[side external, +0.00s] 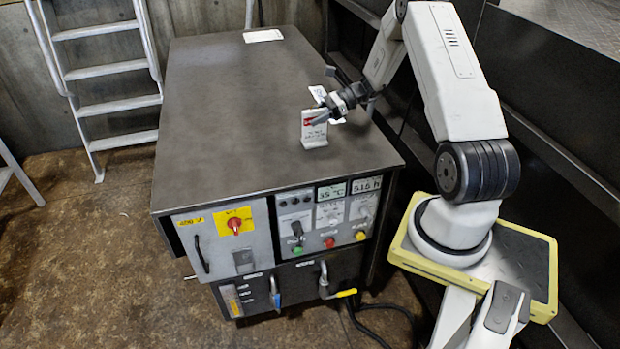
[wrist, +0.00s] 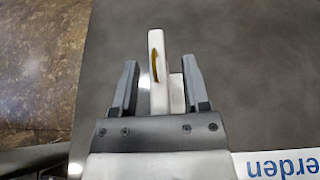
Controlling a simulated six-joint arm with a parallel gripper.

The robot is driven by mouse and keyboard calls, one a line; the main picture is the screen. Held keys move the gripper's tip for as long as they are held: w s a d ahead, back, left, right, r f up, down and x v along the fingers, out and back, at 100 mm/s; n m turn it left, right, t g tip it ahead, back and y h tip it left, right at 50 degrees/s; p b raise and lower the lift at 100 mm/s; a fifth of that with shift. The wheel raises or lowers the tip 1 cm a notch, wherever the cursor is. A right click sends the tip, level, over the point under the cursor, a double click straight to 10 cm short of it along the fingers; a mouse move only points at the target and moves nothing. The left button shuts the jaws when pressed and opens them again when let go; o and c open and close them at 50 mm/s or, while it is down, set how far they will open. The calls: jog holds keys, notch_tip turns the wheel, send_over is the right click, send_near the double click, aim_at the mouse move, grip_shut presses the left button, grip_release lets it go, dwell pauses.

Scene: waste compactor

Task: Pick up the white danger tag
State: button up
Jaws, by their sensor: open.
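The white danger tag (side external: 314,134) stands upright on the dark top of the cabinet, with a red band and dark print on its face. In the wrist view the tag (wrist: 158,60) is seen from above as a narrow white piece with a yellowish mark. My gripper (side external: 322,97) is at the tag, above the cabinet top. In the wrist view my gripper (wrist: 158,85) is open, with one grey finger on each side of the tag. Gaps show between the fingers and the tag. The tag's lower part is hidden in the wrist view.
The grey cabinet top (side external: 230,110) is mostly clear, with a white label (side external: 263,35) at its back edge. The control panel (side external: 328,216) with switches, buttons and displays is on the front. A ladder (side external: 105,70) stands at the left. Dark walls are behind my arm.

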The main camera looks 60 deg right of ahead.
dwell(0.4)
grip_shut()
jog(key=shift+r, duration=0.1)
jog(key=shift+r, duration=0.8)
jog(key=s+a+r, duration=0.6)
jog(key=s+r, duration=0.5)
jog(key=s, duration=0.1)
jog(key=shift+a, duration=0.4)
jog(key=shift+s+r, duration=0.1)
